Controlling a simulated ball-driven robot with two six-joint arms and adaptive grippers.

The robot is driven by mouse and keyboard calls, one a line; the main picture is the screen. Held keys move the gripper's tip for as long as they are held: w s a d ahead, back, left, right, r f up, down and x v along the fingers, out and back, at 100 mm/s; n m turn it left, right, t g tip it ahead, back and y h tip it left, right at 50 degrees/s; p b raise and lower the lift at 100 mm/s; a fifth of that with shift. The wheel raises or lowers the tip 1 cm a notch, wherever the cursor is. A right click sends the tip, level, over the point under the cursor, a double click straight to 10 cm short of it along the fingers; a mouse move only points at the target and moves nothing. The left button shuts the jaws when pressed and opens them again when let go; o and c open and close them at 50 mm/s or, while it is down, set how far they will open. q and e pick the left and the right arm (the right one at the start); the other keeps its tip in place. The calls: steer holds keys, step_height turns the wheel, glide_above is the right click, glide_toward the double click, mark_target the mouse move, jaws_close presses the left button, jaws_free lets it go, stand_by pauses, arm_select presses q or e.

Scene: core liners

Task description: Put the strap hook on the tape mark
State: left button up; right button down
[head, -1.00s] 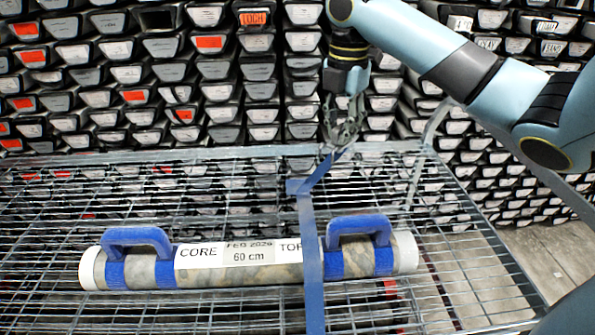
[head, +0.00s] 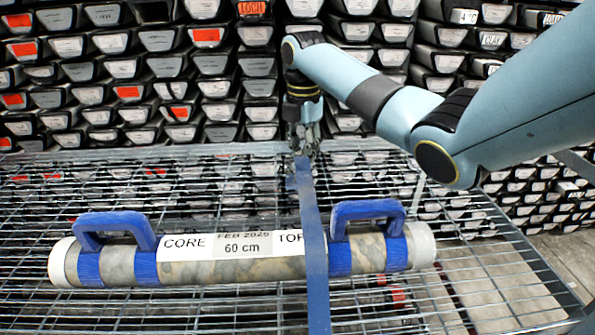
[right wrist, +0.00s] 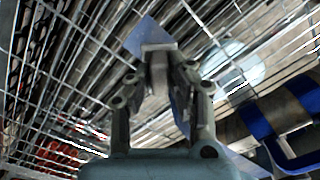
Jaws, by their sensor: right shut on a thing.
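My right gripper (head: 303,155) hangs over the back part of the wire shelf, shut on the strap hook. In the right wrist view the hook (right wrist: 158,72) is a small grey piece between the fingers. The blue strap (head: 314,240) runs from the gripper toward the front, across the core tube. A small blue patch, which looks like the tape mark (head: 291,184), shows just left of the strap. In the right wrist view a blue-grey patch (right wrist: 150,36) lies just beyond the hook, partly covered by it. I cannot tell whether they touch. My left gripper is not in view.
The core tube (head: 200,270) lies across the wire shelf (head: 110,185), with a blue handle (head: 115,220) at left and another (head: 367,208) at right. Stacked core trays (head: 210,88) fill the wall behind. The shelf beside the gripper is clear.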

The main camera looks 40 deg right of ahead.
mark_target(298, 167)
steer(key=shift+w+f, duration=0.45)
steer(key=shift+w, duration=0.35)
steer(key=shift+f+b, duration=0.3)
steer(key=shift+f, duration=1.75)
steer(key=c, duration=1.2)
jaws_free()
steer(key=shift+f, duration=0.1)
step_height(298, 167, up, 12)
steer(key=shift+r+p, duration=0.15)
steer(key=shift+p, duration=0.3)
